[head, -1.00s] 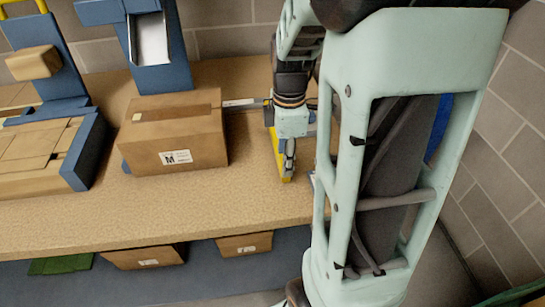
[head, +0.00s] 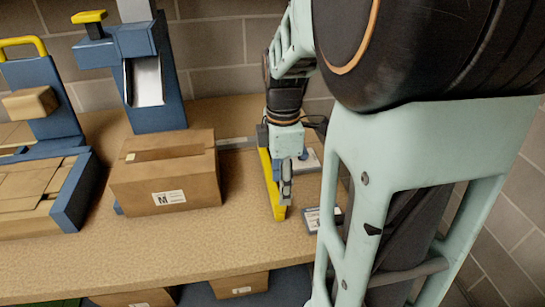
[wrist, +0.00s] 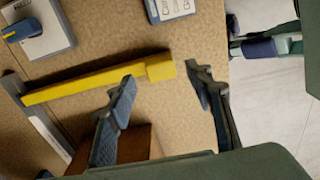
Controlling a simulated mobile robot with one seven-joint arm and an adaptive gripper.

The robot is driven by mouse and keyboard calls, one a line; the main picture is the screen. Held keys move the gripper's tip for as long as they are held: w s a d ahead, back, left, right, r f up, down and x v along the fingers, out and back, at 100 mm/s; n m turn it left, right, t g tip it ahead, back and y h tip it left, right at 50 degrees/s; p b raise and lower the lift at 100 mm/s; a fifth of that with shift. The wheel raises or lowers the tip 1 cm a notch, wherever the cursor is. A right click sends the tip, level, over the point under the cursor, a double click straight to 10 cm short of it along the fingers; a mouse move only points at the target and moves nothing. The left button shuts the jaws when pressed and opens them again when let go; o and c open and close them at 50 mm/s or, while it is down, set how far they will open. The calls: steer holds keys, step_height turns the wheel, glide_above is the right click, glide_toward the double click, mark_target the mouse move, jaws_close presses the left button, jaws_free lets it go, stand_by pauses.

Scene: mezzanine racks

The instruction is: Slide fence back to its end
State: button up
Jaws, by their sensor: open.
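The fence is a yellow bar with a thicker block at its near end. In the head view the fence (head: 266,172) lies on the bench, to the right of a cardboard carton, partly behind my gripper. In the wrist view the fence (wrist: 95,80) runs from a grey rail (wrist: 42,122) at left to its end block between my fingertips. The rail (head: 237,143) also shows behind the carton in the head view. My gripper (head: 286,192) points down at the fence's near end. In the wrist view my gripper (wrist: 160,72) is open, one fingertip either side of the block, with no clear contact.
The carton (head: 165,182) with a white label sits left of the fence. A small labelled device (head: 324,219) lies to the right. Blue machines (head: 150,75) stand at the back left. The wall is behind. Bare bench lies in front of the carton.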

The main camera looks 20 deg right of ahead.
step_height(320, 180, up, 7)
stand_by(0.3)
